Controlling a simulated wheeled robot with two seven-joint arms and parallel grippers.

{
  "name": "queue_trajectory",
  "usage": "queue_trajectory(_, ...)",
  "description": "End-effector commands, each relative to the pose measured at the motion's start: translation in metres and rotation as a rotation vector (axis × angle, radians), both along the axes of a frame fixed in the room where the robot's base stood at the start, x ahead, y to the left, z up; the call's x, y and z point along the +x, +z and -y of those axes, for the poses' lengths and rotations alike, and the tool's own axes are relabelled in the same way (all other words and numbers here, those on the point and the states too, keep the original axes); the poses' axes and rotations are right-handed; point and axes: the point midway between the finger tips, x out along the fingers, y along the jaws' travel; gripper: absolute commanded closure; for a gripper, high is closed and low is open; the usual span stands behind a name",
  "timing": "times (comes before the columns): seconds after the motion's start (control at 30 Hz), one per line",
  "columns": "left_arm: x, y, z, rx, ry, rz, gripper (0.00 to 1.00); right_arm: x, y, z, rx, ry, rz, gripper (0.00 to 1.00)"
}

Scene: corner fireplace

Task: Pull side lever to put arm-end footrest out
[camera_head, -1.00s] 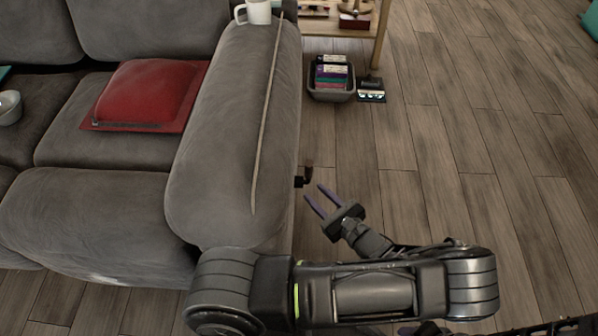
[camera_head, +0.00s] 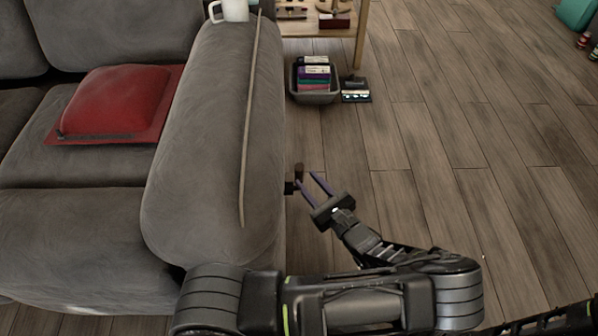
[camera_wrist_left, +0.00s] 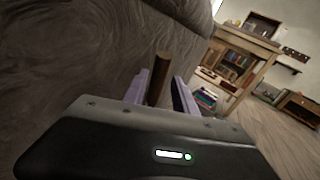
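The grey sofa (camera_head: 212,160) has a side lever (camera_head: 298,170) low on the outer face of its near arm, a short brown handle on a dark mount. My left gripper (camera_head: 310,180) is beside it, fingers pointing toward the lever. The two purple fingers are apart. In the left wrist view, the brown lever (camera_wrist_left: 159,75) stands upright between the open fingers (camera_wrist_left: 158,88), closer to the left one. I cannot tell whether it touches either finger. My right gripper is not in view.
A grey bin of colourful items (camera_head: 315,80) and a small dark box (camera_head: 355,90) stand on the floor beyond the lever, by a wooden shelf (camera_head: 362,35).

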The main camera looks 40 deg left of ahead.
Motion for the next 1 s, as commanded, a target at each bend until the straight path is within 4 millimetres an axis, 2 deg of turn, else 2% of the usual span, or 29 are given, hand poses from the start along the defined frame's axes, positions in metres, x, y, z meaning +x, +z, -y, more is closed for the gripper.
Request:
queue_trajectory(0.1,0.006,-0.003,-0.019,0.002,0.002,0.0,0.67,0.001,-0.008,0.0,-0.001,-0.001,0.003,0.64)
queue_trajectory(0.3,0.015,-0.002,-0.043,0.001,0.001,0.0,0.67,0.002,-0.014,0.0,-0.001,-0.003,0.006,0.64)
queue_trajectory(0.67,0.018,0.0,-0.048,0.0,0.0,0.0,0.67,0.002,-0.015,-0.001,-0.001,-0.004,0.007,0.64)
queue_trajectory(1.0,0.018,0.0,-0.048,-0.001,0.0,0.0,0.95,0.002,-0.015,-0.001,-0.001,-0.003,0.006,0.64)
